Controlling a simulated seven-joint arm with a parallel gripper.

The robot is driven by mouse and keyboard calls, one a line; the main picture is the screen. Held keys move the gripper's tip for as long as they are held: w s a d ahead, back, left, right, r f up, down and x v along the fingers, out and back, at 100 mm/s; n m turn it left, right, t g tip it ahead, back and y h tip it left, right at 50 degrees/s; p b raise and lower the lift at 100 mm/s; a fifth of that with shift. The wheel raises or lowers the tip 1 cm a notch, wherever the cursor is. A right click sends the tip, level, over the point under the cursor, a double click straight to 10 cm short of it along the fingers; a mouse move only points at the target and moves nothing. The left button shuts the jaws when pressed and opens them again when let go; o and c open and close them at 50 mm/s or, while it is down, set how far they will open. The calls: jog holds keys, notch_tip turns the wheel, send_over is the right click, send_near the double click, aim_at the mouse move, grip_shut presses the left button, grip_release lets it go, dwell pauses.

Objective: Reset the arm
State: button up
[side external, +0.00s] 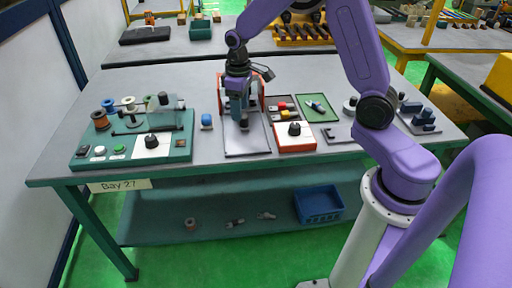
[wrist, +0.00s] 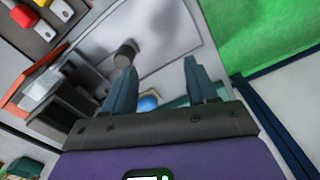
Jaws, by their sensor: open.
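My gripper (side external: 238,118) hangs low over a pale plate (side external: 247,147) at the middle of the bench, in front of an orange-red frame. In the wrist view its two fingers (wrist: 160,68) are apart, with nothing seen held between them. A small dark cylinder (wrist: 125,52) stands on the pale plate, beyond the fingertips in that view. In the side view, the gripper partly hides the spot around it. My arm reaches over the bench from the right.
A green winding station (side external: 180,152) with several spools is at the left. A blue piece (side external: 207,121) stands beside the plate. To the right are a red-edged box with a black knob (side external: 294,129), a parts tray (side external: 283,104) and a green tray (side external: 316,107). A blue bin (side external: 318,203) sits on the lower shelf.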

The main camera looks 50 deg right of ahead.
jog(key=s+a+r+n, duration=0.2)
jog(key=s+a+r, duration=0.2)
jog(key=s+a, duration=0.25)
jog(key=s+r+n, duration=0.3)
jog(key=s+n, duration=0.3)
jog(key=s, duration=1.7)
jog(key=shift+s+a, duration=0.4)
